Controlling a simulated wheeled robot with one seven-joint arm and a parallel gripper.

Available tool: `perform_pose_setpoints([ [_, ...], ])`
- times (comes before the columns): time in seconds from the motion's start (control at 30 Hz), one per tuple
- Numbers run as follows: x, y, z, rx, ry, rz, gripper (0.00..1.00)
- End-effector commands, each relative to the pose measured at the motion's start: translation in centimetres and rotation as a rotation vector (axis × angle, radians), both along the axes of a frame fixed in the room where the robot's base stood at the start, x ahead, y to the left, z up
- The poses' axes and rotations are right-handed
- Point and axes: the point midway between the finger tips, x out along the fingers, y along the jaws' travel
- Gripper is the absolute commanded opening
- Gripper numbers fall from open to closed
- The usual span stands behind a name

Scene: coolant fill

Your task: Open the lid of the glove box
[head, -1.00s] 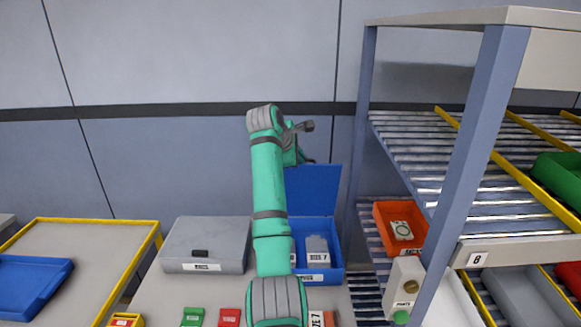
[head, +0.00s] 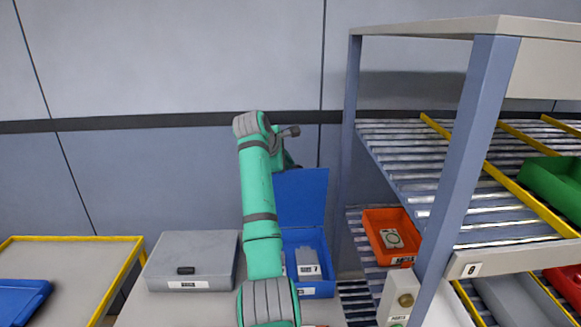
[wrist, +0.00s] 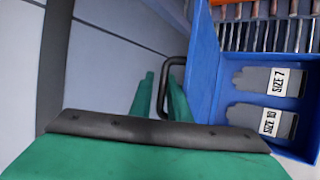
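The glove box (head: 310,289) is a blue box behind my forearm in the head view. Its blue lid (head: 303,197) stands raised, roughly upright, at the back. Glove packs marked size 7 (wrist: 268,80) and size 10 (wrist: 262,119) lie inside. My gripper (wrist: 158,82) is beside the lid in the wrist view, with its two green fingers apart. The dark bar handle (wrist: 179,59) runs between the fingers, close to the right one. A narrow gap shows beside the left finger. In the head view my arm hides the fingertips and part of the box.
A closed grey case (head: 192,262) stands left of the glove box. A flow rack (head: 462,150) stands close on the right, with an orange bin (head: 391,237) on its lower level. A yellow-edged table (head: 75,262) is at the left. A wall rises behind.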

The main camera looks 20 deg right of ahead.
Motion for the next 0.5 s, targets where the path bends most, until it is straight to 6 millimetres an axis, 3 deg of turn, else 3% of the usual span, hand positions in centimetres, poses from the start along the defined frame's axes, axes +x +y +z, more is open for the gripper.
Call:
perform_pose_setpoints([
  [0.5,0.04,-0.12,-0.75,-0.004,0.01,0.007,0.17],
])
